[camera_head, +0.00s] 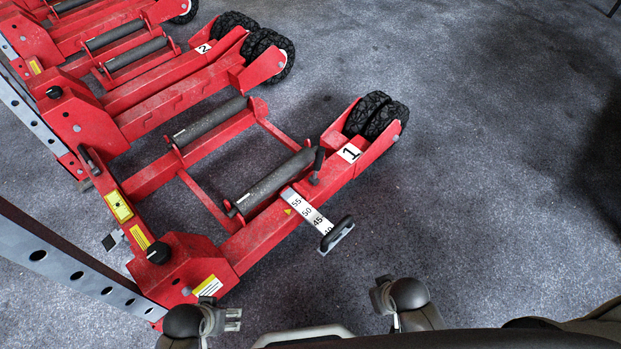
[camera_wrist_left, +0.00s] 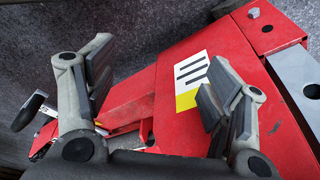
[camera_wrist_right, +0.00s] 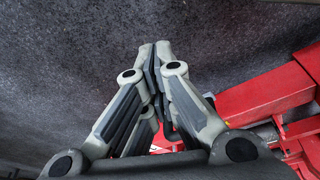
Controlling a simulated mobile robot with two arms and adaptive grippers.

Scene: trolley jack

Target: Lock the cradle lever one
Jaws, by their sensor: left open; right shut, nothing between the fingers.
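Cradle one is a red frame (camera_head: 245,241) with a white "1" label (camera_head: 349,152) and two dark rollers. A short dark upright lever (camera_head: 318,163) stands beside the scale strip (camera_head: 308,212), which ends in a black loop handle (camera_head: 337,235). Which of these the task means, I cannot tell for certain. My left gripper (camera_head: 232,320) is at the bottom, near the frame's front corner. In the left wrist view it (camera_wrist_left: 155,70) is open and empty above the red corner. My right gripper (camera_head: 383,290) is below and right of the loop handle; in its wrist view (camera_wrist_right: 155,55) it is shut and empty.
A second cradle with a "2" label (camera_head: 203,48) stands behind, with another beyond it. A grey perforated rail (camera_head: 80,275) runs along the left. A black knob (camera_head: 158,253) stands on the front corner block. Grey floor is free on the right.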

